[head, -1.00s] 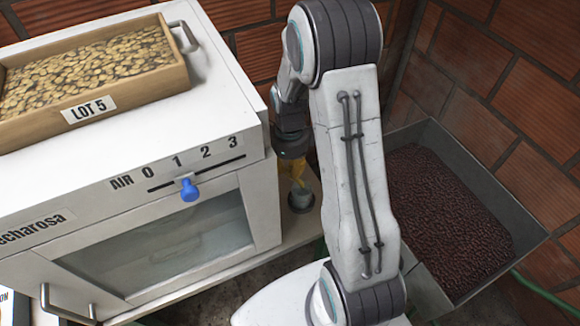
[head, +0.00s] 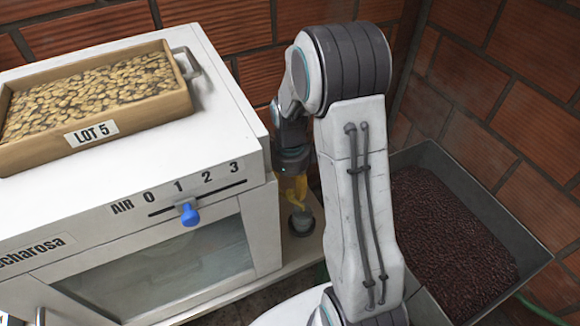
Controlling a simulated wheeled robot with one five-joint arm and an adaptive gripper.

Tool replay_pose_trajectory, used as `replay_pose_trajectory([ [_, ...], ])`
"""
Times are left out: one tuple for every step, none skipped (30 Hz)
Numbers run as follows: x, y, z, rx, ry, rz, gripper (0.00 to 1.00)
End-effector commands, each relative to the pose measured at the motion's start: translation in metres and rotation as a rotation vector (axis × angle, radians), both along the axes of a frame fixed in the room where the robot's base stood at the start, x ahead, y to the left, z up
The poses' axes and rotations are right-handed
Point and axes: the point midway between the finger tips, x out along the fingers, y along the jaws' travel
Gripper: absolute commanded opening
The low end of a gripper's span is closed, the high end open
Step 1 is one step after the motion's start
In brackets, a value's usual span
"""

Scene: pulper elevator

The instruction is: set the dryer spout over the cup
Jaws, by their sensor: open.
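The dryer (head: 190,155) is the white cabinet at left, with a glass door and an AIR scale 0 to 3. Its blue slider knob (head: 189,214) sits near mark 1. A small dark grey cup (head: 301,222) stands on a pale ledge just right of the dryer. My gripper (head: 297,193) points down over the cup beside the dryer's right side. It is open, and its yellow fingers are small and partly hidden. Their tips are at or just above the cup's rim; I cannot tell whether they touch. I cannot make out the spout clearly.
A wooden tray (head: 95,128) of pale beans labelled LOT 5 lies on top of the dryer. A grey bin (head: 490,230) of dark red-brown beans stands at right. Brick walls (head: 495,100) close off the back. The gap between dryer and my arm is narrow.

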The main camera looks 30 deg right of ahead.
Motion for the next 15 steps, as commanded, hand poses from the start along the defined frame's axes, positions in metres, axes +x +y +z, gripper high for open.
replay_pose_trajectory([
  [0.001, 0.0, 0.01, -0.001, -0.006, 0.0, 0.47],
  [0.001, 0.0, 0.015, -0.001, -0.006, 0.0, 0.47],
  [0.001, 0.0, 0.023, -0.001, -0.006, 0.0, 0.47],
  [0.001, 0.0, 0.028, -0.001, -0.006, 0.0, 0.47],
  [0.001, 0.0, 0.033, -0.001, -0.005, 0.0, 0.47],
  [0.001, 0.0, 0.04, -0.001, -0.005, 0.0, 0.47],
  [0.001, 0.0, 0.045, -0.001, -0.005, 0.0, 0.47],
  [0.001, 0.0, 0.05, -0.001, -0.005, 0.0, 0.47],
  [0.001, 0.0, 0.056, 0.0, -0.004, 0.0, 0.47],
  [0.001, 0.0, 0.06, -0.001, -0.004, 0.0, 0.47],
  [0.001, 0.0, 0.064, -0.001, -0.004, 0.0, 0.47],
  [0.001, 0.0, 0.069, -0.001, -0.004, 0.0, 0.47],
  [0.001, 0.0, 0.073, 0.0, -0.003, 0.0, 0.47],
  [0.0, 0.0, 0.076, 0.0, -0.001, 0.0, 0.47],
  [0.001, 0.0, 0.08, -0.001, -0.002, 0.0, 0.47],
])
